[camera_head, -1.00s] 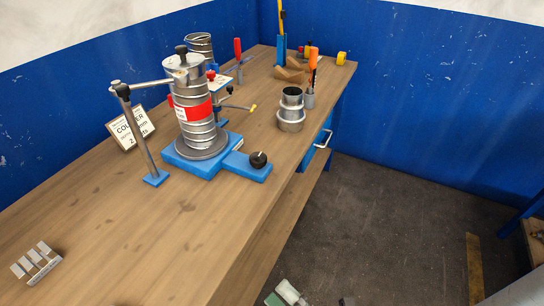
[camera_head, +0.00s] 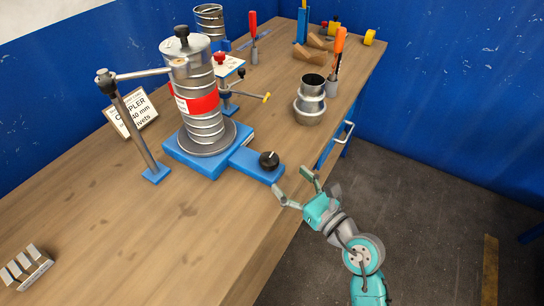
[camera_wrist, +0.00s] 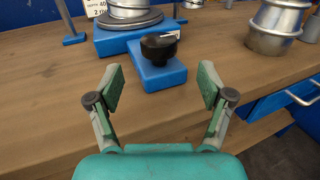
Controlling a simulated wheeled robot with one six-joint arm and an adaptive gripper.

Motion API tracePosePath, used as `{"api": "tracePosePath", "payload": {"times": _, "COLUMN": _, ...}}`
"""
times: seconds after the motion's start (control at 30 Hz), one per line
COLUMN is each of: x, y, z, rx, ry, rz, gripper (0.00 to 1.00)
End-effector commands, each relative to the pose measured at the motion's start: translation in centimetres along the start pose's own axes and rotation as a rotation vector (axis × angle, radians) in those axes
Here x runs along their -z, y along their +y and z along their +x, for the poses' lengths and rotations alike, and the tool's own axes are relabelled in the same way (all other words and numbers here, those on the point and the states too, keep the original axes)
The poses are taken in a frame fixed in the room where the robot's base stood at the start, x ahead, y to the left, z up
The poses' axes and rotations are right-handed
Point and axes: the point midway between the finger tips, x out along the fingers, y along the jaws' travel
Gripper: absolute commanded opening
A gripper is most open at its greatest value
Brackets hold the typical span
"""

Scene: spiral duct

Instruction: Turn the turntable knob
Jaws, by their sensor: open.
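The turntable knob (camera_head: 269,160) is a black round knob with a white mark, on the front arm of a blue base (camera_head: 243,169). In the wrist view the knob (camera_wrist: 159,47) stands ahead, centred between my fingers. The turntable (camera_head: 208,142) is a grey disc carrying a ribbed metal duct (camera_head: 205,121) with a red band. My gripper (camera_head: 294,185) is open and empty, near the table's front edge, in front of the knob and apart from it. It also shows in the wrist view (camera_wrist: 160,88) with fingers spread wide.
A post with a swing arm (camera_head: 133,124) stands left of the duct. A metal coupler (camera_head: 310,102) stands right of the knob. Tools and wooden blocks (camera_head: 311,50) lie at the back. Bare tabletop (camera_head: 150,225) lies at front left. A drawer handle (camera_head: 345,132) juts from the bench front.

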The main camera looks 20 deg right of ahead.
Motion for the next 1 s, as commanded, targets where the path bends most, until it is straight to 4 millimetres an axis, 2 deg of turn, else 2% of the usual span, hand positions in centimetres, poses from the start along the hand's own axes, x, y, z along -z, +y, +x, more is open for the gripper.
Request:
{"api": "tracePosePath", "payload": {"times": 0.3, "x": -0.1, "y": 0.1, "z": 5.6, "rx": -0.003, "ry": -0.003, "rz": 0.0, "gripper": 0.8}}
{"api": "tracePosePath", "payload": {"times": 0.5, "x": 0.0, "y": 0.1, "z": 8.0, "rx": -0.002, "ry": -0.002, "rz": 0.003, "gripper": 0.8}}
{"api": "tracePosePath", "payload": {"times": 0.67, "x": -0.1, "y": 0.1, "z": 8.8, "rx": -0.001, "ry": -0.002, "rz": 0.002, "gripper": 0.8}}
{"api": "tracePosePath", "payload": {"times": 0.93, "x": 0.0, "y": 0.1, "z": 8.9, "rx": -0.001, "ry": -0.002, "rz": 0.003, "gripper": 0.8}}
{"api": "tracePosePath", "payload": {"times": 0.97, "x": 0.0, "y": 0.1, "z": 8.9, "rx": -0.001, "ry": -0.002, "rz": 0.003, "gripper": 0.75}}
{"api": "tracePosePath", "payload": {"times": 1.0, "x": 0.0, "y": 0.1, "z": 8.9, "rx": -0.001, "ry": -0.002, "rz": 0.003, "gripper": 0.65}}
